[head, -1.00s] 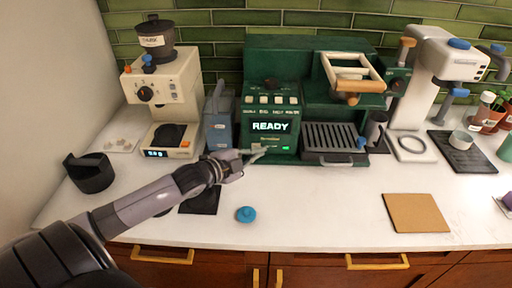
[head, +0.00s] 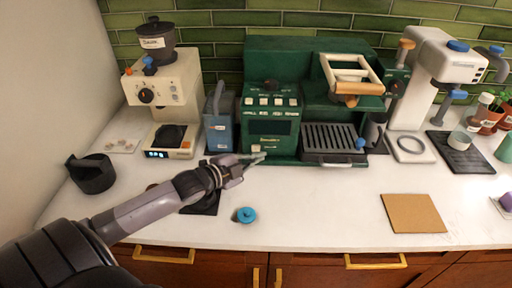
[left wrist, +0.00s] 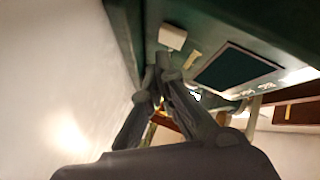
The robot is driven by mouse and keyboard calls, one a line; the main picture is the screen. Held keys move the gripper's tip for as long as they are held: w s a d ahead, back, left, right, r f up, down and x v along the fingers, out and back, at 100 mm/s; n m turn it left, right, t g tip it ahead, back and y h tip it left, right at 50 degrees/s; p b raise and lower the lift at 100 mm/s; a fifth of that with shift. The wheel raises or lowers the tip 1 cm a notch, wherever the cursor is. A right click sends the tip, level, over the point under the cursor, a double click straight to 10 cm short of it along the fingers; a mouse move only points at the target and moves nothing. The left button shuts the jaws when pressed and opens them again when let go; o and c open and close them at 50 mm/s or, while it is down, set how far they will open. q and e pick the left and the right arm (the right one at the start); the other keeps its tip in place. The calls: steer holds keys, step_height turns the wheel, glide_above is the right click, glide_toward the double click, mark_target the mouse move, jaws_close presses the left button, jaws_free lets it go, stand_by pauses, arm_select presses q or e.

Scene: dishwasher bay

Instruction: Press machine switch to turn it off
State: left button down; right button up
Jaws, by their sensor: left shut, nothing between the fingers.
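The green coffee machine (head: 271,105) stands against the tiled wall, and its display (head: 272,128) is dark. The display also shows dark in the left wrist view (left wrist: 232,68). A small pale switch (head: 256,148) sits low on the machine's front, below the display. It shows in the left wrist view (left wrist: 172,36) just beyond my fingertips. My left gripper (head: 256,159) is shut and empty, just below and in front of the switch. In the left wrist view its fingers (left wrist: 164,66) look close to the switch. I cannot tell whether they touch it. My right gripper is not in view.
A cream grinder (head: 165,100) and a blue-grey container (head: 220,120) stand left of the machine. A drip tray (head: 334,160) juts out to its right. A blue knob-shaped piece (head: 245,215) and a brown board (head: 413,213) lie on the counter. The front middle is mostly clear.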

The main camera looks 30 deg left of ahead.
arm_select(q)
steer(key=s+d+p, duration=0.1)
steer(key=s, duration=0.1)
steer(key=s+d+p, duration=0.1)
steer(key=s, duration=0.1)
steer(key=shift+d+r, duration=0.15)
steer(key=shift+r, duration=0.05)
steer(key=shift+s+d+f+p, duration=0.1)
steer(key=shift+s+d+p, duration=0.2)
steer(key=shift+s+p, duration=0.1)
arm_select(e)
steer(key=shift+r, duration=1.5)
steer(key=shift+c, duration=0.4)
